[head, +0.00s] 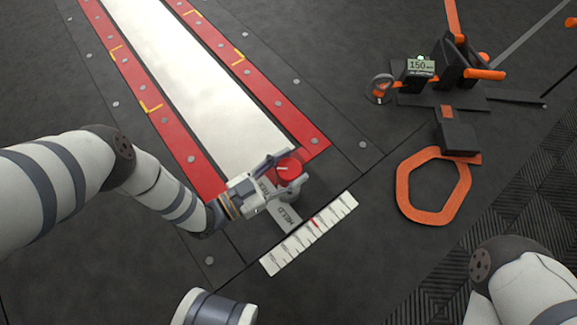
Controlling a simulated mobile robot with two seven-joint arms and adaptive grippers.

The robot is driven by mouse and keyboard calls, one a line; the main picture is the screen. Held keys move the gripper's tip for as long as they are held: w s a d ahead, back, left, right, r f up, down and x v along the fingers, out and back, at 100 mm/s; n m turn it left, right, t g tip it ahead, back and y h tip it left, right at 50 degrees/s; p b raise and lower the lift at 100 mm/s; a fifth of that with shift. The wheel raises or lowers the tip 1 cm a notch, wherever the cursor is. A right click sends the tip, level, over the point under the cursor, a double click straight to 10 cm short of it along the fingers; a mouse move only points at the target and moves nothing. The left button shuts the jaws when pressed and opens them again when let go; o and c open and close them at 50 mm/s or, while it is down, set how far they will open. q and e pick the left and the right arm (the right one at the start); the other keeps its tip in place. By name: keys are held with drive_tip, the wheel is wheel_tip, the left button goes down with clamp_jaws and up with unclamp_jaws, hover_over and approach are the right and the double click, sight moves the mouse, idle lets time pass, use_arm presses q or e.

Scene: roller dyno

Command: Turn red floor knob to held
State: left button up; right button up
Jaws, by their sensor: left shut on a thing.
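The red floor knob (289,168) sits at the near end of the red-bordered white strip. It has a pale pointer line on its top. My left gripper (284,174) is around the knob, with its fingers shut on the knob's sides. A grey label plate (283,218) reading HELD lies on the floor just below the knob. Part of another label beside it is covered by the gripper. I cannot tell exactly which mark the pointer lines up with. My right gripper is not in view; only part of my right arm shows at the lower right.
A white scale (310,233) with a red mark lies just below the knob. At the upper right stand a black and orange device with a display reading 150 (421,66) and an orange strap loop (403,190). Dark floor between them is clear.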

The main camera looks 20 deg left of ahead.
use_arm(q)
drive_tip(key=n+t+y+p, duration=0.1)
drive_tip(key=n+t+y, duration=0.1)
drive_tip(key=n+y, duration=0.1)
drive_tip(key=shift+d+y+p, duration=0.1)
drive_tip(key=shift+y+p, duration=0.2)
drive_tip(key=shift+y, duration=0.3)
drive_tip(key=n+t+y, duration=0.1)
drive_tip(key=n+y, duration=0.2)
drive_tip(key=y, duration=0.1)
drive_tip(key=shift+t, duration=0.3)
drive_tip(key=n+y, duration=0.2)
drive_tip(key=y, duration=0.1)
drive_tip(key=n+y+b, duration=0.1)
drive_tip(key=n+y, duration=0.1)
drive_tip(key=y, duration=0.2)
drive_tip(key=shift+f, duration=0.1)
drive_tip(key=shift+n+g+y+b, duration=0.35)
drive_tip(key=shift+n+g+y, duration=0.3)
drive_tip(key=shift+n+y, duration=0.55)
drive_tip(key=shift+n+g+y+b, duration=0.35)
drive_tip(key=shift+n+g+y, duration=0.4)
drive_tip(key=shift+y, duration=0.75)
drive_tip(key=o, duration=1.2)
